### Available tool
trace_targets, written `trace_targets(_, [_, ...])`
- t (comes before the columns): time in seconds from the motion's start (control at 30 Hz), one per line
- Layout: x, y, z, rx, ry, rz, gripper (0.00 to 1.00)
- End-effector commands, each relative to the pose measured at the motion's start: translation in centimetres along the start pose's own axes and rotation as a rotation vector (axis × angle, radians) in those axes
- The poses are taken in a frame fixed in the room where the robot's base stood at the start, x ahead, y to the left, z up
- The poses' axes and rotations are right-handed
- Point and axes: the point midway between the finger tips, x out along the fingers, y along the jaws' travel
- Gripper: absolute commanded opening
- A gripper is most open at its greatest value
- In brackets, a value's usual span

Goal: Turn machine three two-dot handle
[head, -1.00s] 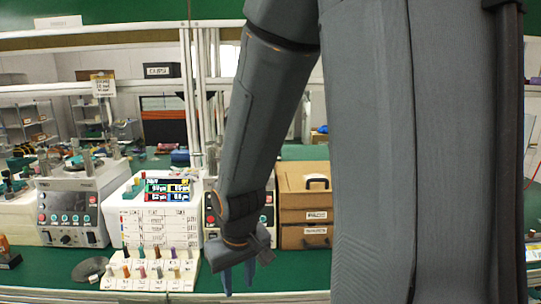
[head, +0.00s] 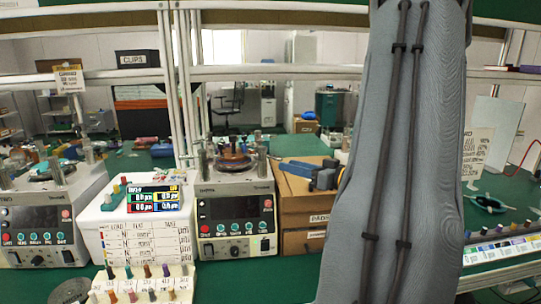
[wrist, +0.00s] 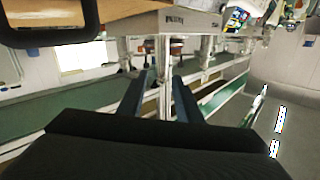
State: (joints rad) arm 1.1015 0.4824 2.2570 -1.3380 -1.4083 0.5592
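The machine behind the centre of the table (head: 236,210) is a pale box with a dark display, red and blue buttons and a black knob. Its name plate is too small to read surely; the machine at left (head: 45,222) reads "TWO". On the centre machine's top are a round brown plate (head: 233,160) and upright metal posts. I cannot make out a two-dot handle. My gripper (head: 284,168) is right of these posts, above the cardboard drawer box, with blue fingers pointing left. In the wrist view my gripper's fingers (wrist: 160,85) are apart with nothing between them.
The drawer box (head: 305,205) stands right of the centre machine. A white box with a coloured screen (head: 155,197) stands left of it. A stepped rack of coloured pegs (head: 145,285) is in front. Upright posts (head: 180,90) rise behind. My arm hides the right-centre.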

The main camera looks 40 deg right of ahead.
Motion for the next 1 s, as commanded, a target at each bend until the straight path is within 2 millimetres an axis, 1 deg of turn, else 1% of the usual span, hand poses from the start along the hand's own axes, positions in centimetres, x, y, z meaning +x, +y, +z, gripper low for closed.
trace_targets(0.03, [-0.9,0.1,-0.3,0.011,0.018,-0.015,0.32])
trace_targets(0.1, [-1.7,0.0,-0.6,0.022,0.037,-0.036,0.32])
trace_targets(0.17, [-1.9,-0.1,-0.8,0.026,0.047,-0.048,0.32])
trace_targets(0.23, [-1.6,-0.2,-0.9,0.028,0.051,-0.055,0.32])
trace_targets(0.37, [0.0,-0.4,-1.1,0.029,0.052,-0.059,0.32])
trace_targets(0.6, [3.7,-0.7,-1.3,0.028,0.051,-0.058,0.32])
trace_targets(0.7, [4.8,-0.7,-1.3,0.028,0.051,-0.056,0.32])
trace_targets(0.83, [5.5,-0.6,-1.3,0.027,0.051,-0.053,0.32])
trace_targets(1.0, [5.7,-0.6,-1.3,0.027,0.051,-0.053,0.32])
